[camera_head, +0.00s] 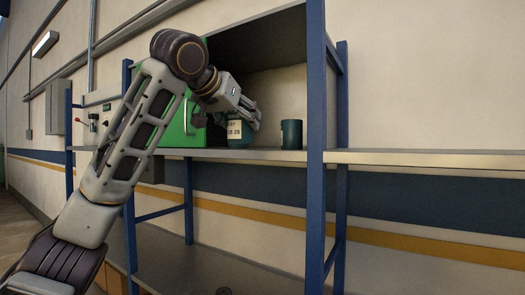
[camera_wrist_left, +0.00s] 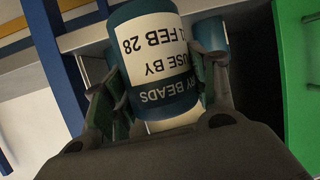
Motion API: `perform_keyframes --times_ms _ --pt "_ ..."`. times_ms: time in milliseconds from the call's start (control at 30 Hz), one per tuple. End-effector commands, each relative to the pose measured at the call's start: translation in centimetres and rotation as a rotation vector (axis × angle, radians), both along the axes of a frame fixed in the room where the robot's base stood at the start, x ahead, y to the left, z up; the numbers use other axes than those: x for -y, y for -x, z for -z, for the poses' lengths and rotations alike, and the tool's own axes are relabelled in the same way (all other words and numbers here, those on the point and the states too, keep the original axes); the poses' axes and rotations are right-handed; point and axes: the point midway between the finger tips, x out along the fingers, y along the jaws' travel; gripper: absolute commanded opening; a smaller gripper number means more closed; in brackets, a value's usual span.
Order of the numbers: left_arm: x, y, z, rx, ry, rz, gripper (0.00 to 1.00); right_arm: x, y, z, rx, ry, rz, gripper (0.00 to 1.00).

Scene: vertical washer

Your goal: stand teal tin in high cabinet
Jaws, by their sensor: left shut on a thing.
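My left gripper (camera_head: 245,112) reaches into the open high cabinet (camera_head: 255,45) and is shut on a teal tin (camera_head: 239,142). The tin has a white label with dark print and looks upright in the head view. It also shows large between the fingers in the wrist view (camera_wrist_left: 147,38), with the label upside down. Its base is close to the cabinet floor; I cannot tell whether it touches. A second, darker teal cylinder (camera_head: 291,134) stands upright to its right, apart from it. My right gripper is not in view.
The cabinet's green door (camera_head: 181,128) is open on the left, beside my arm. A blue post (camera_head: 316,140) rises right of the cabinet. The shelf (camera_head: 430,158) further right is bare. A lower shelf (camera_head: 200,262) lies beneath.

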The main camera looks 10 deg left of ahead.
Motion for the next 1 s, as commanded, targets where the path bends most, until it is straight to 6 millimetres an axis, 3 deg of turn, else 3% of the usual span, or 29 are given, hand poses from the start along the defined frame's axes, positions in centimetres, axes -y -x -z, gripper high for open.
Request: perform_keyframes --times_ms 400,1000 --pt "-0.7 -0.8 -5.9 0.002 0.001 0.017 0.27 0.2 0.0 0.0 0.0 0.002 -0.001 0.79" --pt "-1.1 -1.2 -8.5 0.002 0.002 0.025 0.27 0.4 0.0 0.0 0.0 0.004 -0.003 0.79"
